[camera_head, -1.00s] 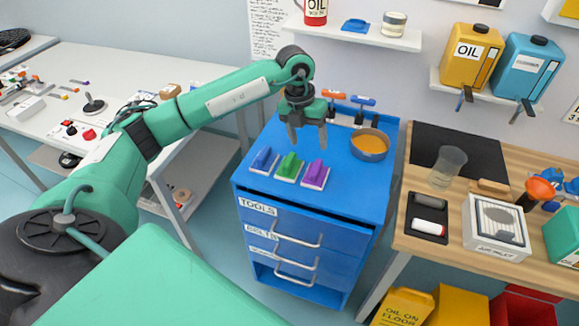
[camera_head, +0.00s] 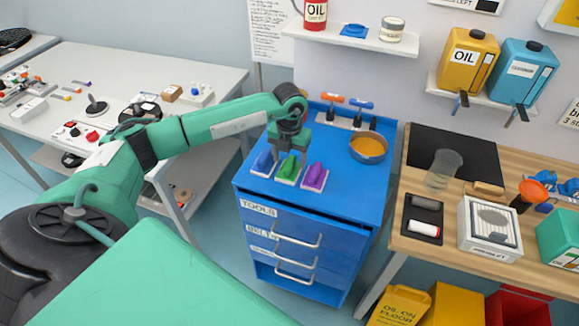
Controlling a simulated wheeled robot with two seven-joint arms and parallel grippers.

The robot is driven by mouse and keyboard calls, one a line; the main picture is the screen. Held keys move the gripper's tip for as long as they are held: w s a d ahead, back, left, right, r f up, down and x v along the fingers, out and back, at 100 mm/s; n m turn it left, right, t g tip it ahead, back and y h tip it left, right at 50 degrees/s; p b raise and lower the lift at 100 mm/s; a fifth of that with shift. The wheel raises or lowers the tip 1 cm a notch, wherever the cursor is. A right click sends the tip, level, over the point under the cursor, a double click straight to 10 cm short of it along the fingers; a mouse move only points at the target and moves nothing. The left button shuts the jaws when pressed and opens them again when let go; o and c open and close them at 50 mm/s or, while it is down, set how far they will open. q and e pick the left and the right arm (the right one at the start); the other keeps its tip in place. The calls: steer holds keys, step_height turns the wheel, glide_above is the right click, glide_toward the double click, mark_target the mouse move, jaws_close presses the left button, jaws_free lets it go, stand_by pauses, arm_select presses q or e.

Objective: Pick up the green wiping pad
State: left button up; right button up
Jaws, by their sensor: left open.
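The green wiping pad (camera_head: 288,171) lies on top of the blue tool cabinet (camera_head: 345,195), between a blue pad (camera_head: 264,162) on its left and a purple pad (camera_head: 315,177) on its right. Each pad has a coloured grip on a pale base. My left gripper (camera_head: 289,161) points down over the green pad, its open fingers on either side of the pad's grip. I cannot tell whether the fingers touch it. The upper part of the green pad is partly hidden by the gripper. My right gripper is not in view.
A round orange-filled bowl (camera_head: 368,147) stands at the cabinet's back right. Orange and blue-handled tools (camera_head: 346,113) stand in a rack at the back edge. A white table (camera_head: 130,80) is on the left, a wooden bench (camera_head: 450,225) on the right. The cabinet's front right top is clear.

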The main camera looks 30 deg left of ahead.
mark_target(290, 162)
arm_select(q)
step_height(290, 162, down, 2)
steer(key=shift+s+f+p, duration=0.1)
steer(key=shift+p, duration=0.3)
steer(key=shift+f, duration=0.6)
steer(key=c, duration=0.6)
steer(key=shift+c, duration=0.2)
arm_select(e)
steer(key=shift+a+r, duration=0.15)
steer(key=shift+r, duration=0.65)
arm_select(q)
steer(key=shift+r, duration=0.15)
